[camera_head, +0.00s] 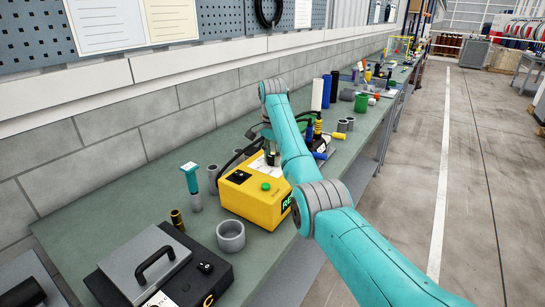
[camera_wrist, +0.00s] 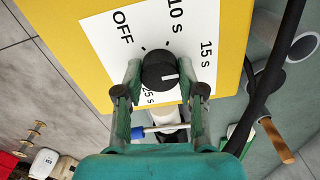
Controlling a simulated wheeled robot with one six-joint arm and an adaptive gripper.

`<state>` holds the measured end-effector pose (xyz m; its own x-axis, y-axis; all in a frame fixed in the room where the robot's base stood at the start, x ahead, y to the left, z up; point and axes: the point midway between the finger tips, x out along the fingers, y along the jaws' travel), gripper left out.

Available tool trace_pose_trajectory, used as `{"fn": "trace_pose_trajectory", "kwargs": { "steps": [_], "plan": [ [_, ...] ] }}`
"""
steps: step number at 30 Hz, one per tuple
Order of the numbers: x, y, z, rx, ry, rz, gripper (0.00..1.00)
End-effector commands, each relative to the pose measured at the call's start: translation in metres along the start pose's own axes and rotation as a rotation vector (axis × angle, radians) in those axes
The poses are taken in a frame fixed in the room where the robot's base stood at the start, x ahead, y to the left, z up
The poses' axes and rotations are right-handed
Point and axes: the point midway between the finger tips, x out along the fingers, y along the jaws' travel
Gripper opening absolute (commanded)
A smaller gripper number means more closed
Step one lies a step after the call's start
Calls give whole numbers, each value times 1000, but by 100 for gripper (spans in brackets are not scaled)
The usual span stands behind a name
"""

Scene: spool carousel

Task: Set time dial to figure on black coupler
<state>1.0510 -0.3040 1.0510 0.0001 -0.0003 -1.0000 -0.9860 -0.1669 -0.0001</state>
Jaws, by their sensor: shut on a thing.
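The yellow box (camera_head: 244,202) stands on the bench, with a green button and a small green-lettered display on its near side. In the wrist view its white dial plate (camera_wrist: 108,58) is marked OFF, 10 s, 15 s and 25 s. The black time dial (camera_wrist: 155,64) has a white pointer mark, pointing right in the picture, roughly toward the 15 s side. My gripper (camera_wrist: 160,75) is shut on the dial, one finger at each side.
A grey ring (camera_head: 231,236), a brass fitting (camera_head: 178,220) and a teal-topped tool (camera_head: 191,180) stand left of the box. A black case (camera_head: 205,277) lies in front. A black cable (camera_wrist: 272,78) runs beside the box. Several cylinders stand farther along the bench.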

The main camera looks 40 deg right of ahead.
Motion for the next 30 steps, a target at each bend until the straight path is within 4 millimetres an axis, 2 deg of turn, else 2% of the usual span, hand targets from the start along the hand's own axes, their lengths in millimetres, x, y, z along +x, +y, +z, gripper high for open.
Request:
{"fn": "trace_pose_trajectory", "kwargs": {
  "steps": [15, 16, 18, 30],
  "plan": [
    [1, 0, 1, 17, -2, 2, 4],
    [1, 0, 1, 16, -2, 2, 46],
    [1, 0, 0, 16, -1, 2, 64],
    [0, 0, 0, -3, 0, 0, 64]
  ]
}}
